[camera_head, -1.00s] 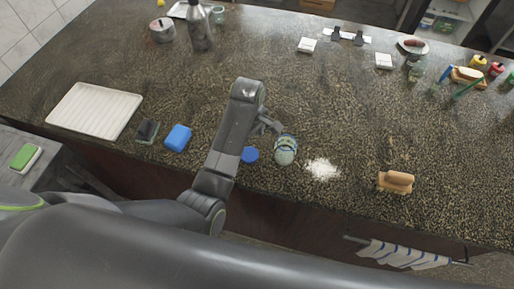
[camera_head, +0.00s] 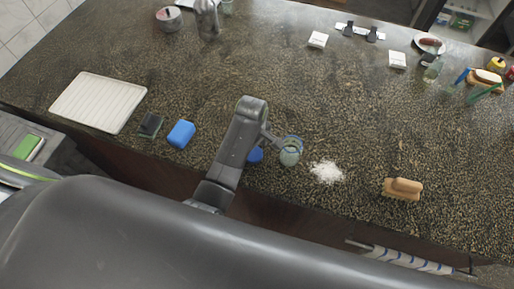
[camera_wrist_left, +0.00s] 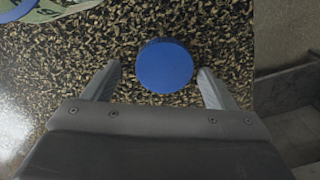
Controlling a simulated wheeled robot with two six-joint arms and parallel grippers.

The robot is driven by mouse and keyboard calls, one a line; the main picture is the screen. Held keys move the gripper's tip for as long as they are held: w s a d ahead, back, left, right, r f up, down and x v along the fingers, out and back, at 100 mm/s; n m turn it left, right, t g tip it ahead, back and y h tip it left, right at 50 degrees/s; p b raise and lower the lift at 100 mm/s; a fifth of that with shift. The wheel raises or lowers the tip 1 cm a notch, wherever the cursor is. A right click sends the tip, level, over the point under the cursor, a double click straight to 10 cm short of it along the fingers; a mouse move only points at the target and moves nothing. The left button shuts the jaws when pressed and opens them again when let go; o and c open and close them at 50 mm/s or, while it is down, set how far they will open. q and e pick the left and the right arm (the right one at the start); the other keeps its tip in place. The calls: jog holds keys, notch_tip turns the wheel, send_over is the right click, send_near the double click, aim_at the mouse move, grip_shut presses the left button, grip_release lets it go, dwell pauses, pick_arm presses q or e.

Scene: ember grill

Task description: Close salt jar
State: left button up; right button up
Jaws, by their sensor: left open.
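The salt jar (camera_head: 290,154), greenish glass with a blue band, stands on the counter near its front edge. Part of it shows at the top left of the left wrist view (camera_wrist_left: 45,12). Its round blue lid (camera_wrist_left: 165,66) lies on the counter beside it and shows partly behind my arm in the head view (camera_head: 256,155). My left gripper (camera_wrist_left: 160,85) is open, its two fingers apart on either side of the lid in the wrist view. I cannot tell how high above the lid they are. My right gripper is not in view.
A blue sponge (camera_head: 181,134), a dark block (camera_head: 150,125) and a white tray (camera_head: 99,102) are on the left.

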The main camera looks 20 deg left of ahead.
pick_arm(q)
jog(key=shift+s+d+r, duration=0.1)
jog(key=shift+s, duration=0.2)
jog(key=shift+c, duration=0.7)
jog(key=c, duration=0.9)
jog(key=shift+w+r, duration=0.1)
